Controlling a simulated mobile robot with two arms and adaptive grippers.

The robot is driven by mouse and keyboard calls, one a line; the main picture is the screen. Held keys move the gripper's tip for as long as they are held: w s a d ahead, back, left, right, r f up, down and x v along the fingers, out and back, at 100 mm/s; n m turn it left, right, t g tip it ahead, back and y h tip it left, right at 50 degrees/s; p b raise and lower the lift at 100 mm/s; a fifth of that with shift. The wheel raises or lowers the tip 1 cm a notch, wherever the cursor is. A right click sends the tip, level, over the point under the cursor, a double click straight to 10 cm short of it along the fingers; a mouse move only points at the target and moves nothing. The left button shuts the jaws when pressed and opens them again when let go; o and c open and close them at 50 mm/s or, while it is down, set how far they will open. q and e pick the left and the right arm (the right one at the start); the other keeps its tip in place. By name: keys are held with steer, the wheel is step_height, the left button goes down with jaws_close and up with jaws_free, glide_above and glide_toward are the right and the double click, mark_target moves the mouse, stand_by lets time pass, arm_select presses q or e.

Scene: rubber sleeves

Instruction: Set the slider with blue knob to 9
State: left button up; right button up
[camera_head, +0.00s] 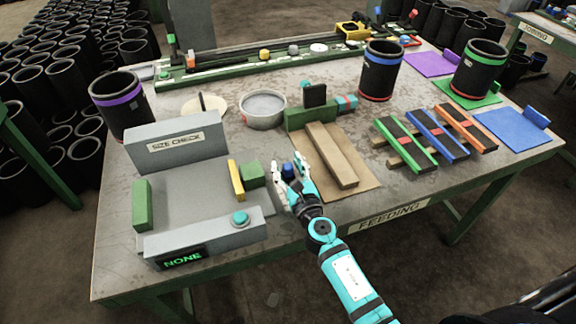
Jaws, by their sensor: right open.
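A small dark blue knob-like piece (288,170) shows between the fingertips of my right gripper (290,168), at the right side of the size check station. I cannot tell whether the fingers touch it, and what it is mounted on is hidden by the gripper. My right gripper is open, its arm coming in from the front edge of the table. No number scale can be read. The size check station (205,205) has a teal button (239,217) and a display (183,259) reading "NONE". My left gripper is not in view.
A brown board with a wooden bar (332,155) lies right of the gripper. Green, blue and orange strips (437,134) lie farther right. A yellow upright plate (236,180) and green block (253,174) stand left. Banded black sleeves (381,72) and a grey bowl (263,108) stand behind.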

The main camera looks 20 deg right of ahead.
mark_target(290, 170)
steer(key=shift+c, duration=1.4)
jaws_close()
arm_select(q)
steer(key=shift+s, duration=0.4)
arm_select(e)
steer(key=s, duration=0.3)
steer(key=shift+s+f, duration=0.1)
steer(key=shift+s, duration=0.55)
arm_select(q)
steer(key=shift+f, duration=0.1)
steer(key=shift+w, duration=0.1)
arm_select(e)
steer(key=shift+w, duration=0.1)
steer(key=shift+o, duration=1.4)
jaws_free()
